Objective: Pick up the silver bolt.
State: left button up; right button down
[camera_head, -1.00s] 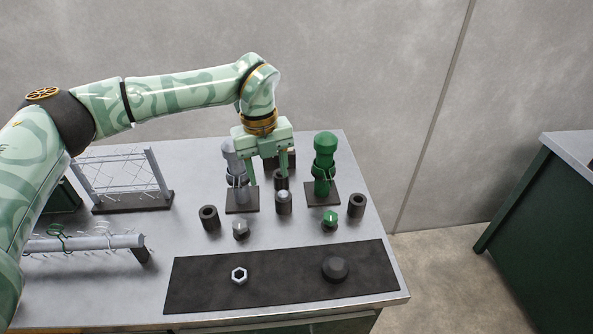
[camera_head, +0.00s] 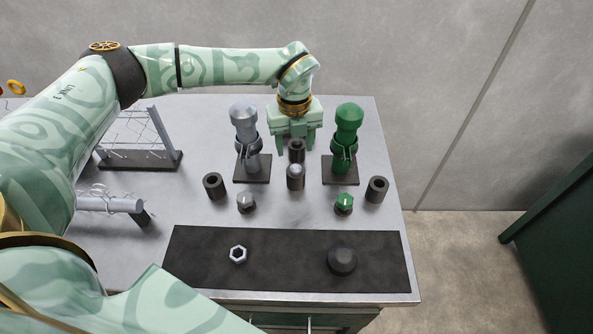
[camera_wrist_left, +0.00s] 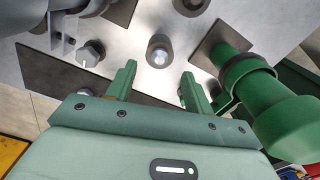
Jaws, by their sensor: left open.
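A small silver piece with a hexagonal head (camera_head: 246,203), which looks like a bolt, stands on the table in front of the grey post. It also shows left of my fingers in the left wrist view (camera_wrist_left: 90,53). A silver rounded top (camera_head: 296,170) sits in a dark cup (camera_head: 296,184) midway between the posts; I cannot tell whether this is a bolt too. My left gripper (camera_head: 296,147) is open and empty, pointing down between the posts near the rear cup (camera_head: 297,158). In the left wrist view, the silver-topped cup (camera_wrist_left: 152,62) lies beyond the open fingers (camera_wrist_left: 157,85).
A grey post (camera_head: 245,118) and a green post (camera_head: 348,122) flank my gripper. Dark cups stand left (camera_head: 213,188) and right (camera_head: 377,190). A green hexagonal piece (camera_head: 344,201) is nearby. The dark mat (camera_head: 290,270) holds a silver nut (camera_head: 238,254) and a dark knob (camera_head: 342,260).

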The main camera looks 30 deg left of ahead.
aim_at(296, 167)
pick_arm(q)
jog(key=shift+s+d+f+b, duration=0.15)
jog(key=shift+f+b, duration=0.1)
jog(key=shift+f, duration=1.1)
jog(key=shift+s+d+f+b, duration=0.1)
jog(key=shift+f+b, duration=0.1)
jog(key=shift+f, duration=1.1)
jog(key=shift+f, duration=0.2)
jog(key=shift+c, duration=0.3)
jog(key=c, duration=1)
